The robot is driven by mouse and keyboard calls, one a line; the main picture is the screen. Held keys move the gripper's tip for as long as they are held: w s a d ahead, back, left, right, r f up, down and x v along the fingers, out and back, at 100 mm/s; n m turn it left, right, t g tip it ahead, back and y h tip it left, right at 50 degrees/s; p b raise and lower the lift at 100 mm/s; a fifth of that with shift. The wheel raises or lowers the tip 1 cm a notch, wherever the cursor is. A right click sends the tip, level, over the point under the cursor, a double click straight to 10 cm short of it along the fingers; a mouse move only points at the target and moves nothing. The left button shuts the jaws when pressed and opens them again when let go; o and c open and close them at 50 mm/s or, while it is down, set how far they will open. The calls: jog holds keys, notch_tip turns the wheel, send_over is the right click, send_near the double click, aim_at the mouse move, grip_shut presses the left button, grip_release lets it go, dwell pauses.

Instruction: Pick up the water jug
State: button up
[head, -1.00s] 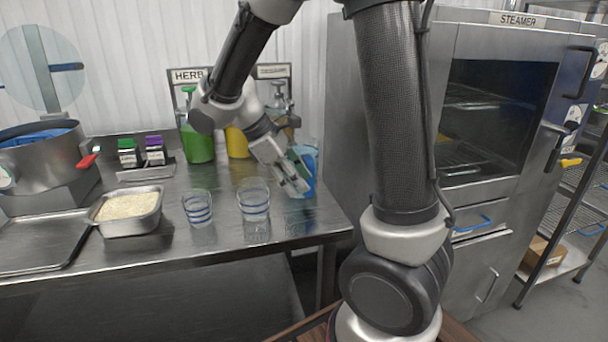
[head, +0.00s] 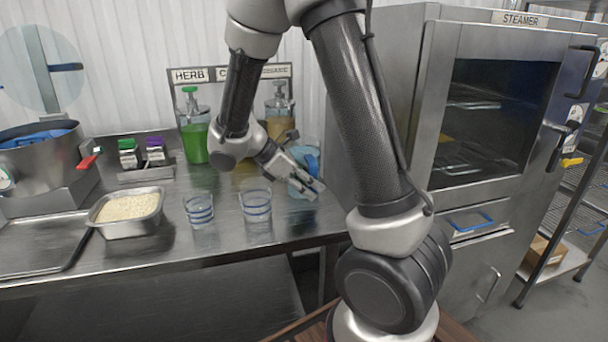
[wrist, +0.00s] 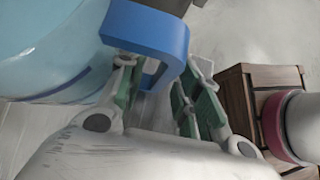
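The water jug (head: 308,156) is light blue and translucent with a blue handle. It stands at the right end of the steel counter, partly hidden behind my gripper (head: 312,186) in the head view. In the wrist view the jug body (wrist: 45,45) fills the upper left, and its handle (wrist: 152,30) reaches right and bends down. My gripper (wrist: 163,72) is open there, with one green-padded finger on each side of the handle's lower end. I cannot tell whether either finger touches the handle.
A steel pan of rice (head: 128,209) is farther left. Green (head: 195,140) and amber (head: 279,118) pump bottles stand behind. The steamer (head: 480,110) is close on the right.

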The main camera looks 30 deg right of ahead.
grip_shut()
jog(key=shift+r, duration=0.2)
dwell(0.4)
